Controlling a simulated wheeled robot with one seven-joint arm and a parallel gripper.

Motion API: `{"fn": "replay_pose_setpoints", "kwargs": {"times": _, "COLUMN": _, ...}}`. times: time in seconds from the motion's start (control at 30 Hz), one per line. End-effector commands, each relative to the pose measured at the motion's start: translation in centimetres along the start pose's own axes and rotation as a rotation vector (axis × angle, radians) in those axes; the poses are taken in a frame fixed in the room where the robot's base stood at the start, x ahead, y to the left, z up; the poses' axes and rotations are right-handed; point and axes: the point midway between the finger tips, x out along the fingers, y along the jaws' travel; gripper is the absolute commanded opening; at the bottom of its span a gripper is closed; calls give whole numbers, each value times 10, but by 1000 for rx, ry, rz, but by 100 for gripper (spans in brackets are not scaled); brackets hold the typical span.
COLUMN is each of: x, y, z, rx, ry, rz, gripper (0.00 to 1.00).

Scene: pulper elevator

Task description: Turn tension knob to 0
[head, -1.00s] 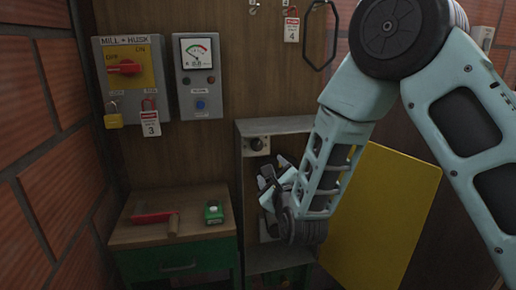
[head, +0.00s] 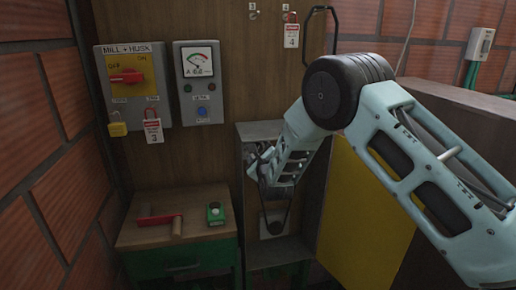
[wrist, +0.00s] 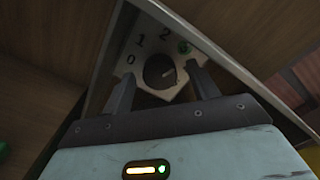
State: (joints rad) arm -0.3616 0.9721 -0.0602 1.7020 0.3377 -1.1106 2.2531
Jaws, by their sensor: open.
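The dark round tension knob (wrist: 160,71) sits on a pale plate (wrist: 150,93) marked 0, 1 and 2, with a green mark at the upper right. A light line on the knob points right, off the 0, which is at the left. My gripper (wrist: 162,74) is open, with one finger on each side of the knob. I cannot tell whether the fingers touch it. In the head view my gripper reaches into the upper part of the open grey cabinet (head: 262,129), and my wrist hides the knob.
The yellow cabinet door (head: 362,215) stands open to the right, close to my arm. Cabinet walls are close around my gripper. A belt (head: 275,222) hangs below it.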

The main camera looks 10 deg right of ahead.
Motion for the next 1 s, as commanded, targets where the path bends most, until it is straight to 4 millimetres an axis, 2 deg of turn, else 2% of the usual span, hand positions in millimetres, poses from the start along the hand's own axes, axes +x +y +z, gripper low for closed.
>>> {"fn": "replay_pose_setpoints", "kwargs": {"times": 0.37, "x": 7, "y": 0, "z": 0, "rx": 1, "ry": 0, "rz": 1, "gripper": 60}}
{"fn": "replay_pose_setpoints", "kwargs": {"times": 0.4, "x": 7, "y": 0, "z": 0, "rx": 0, "ry": 0, "rz": 1, "gripper": 57}}
{"fn": "replay_pose_setpoints", "kwargs": {"times": 0.5, "x": 7, "y": 0, "z": 0, "rx": 0, "ry": 0, "rz": 0, "gripper": 29}}
{"fn": "replay_pose_setpoints", "kwargs": {"times": 0.57, "x": 7, "y": 0, "z": 0, "rx": 0, "ry": 0, "rz": 0, "gripper": 15}}
{"fn": "replay_pose_setpoints", "kwargs": {"times": 1.0, "x": 6, "y": 2, "z": -2, "rx": -71, "ry": -1, "rz": 0, "gripper": 15}}
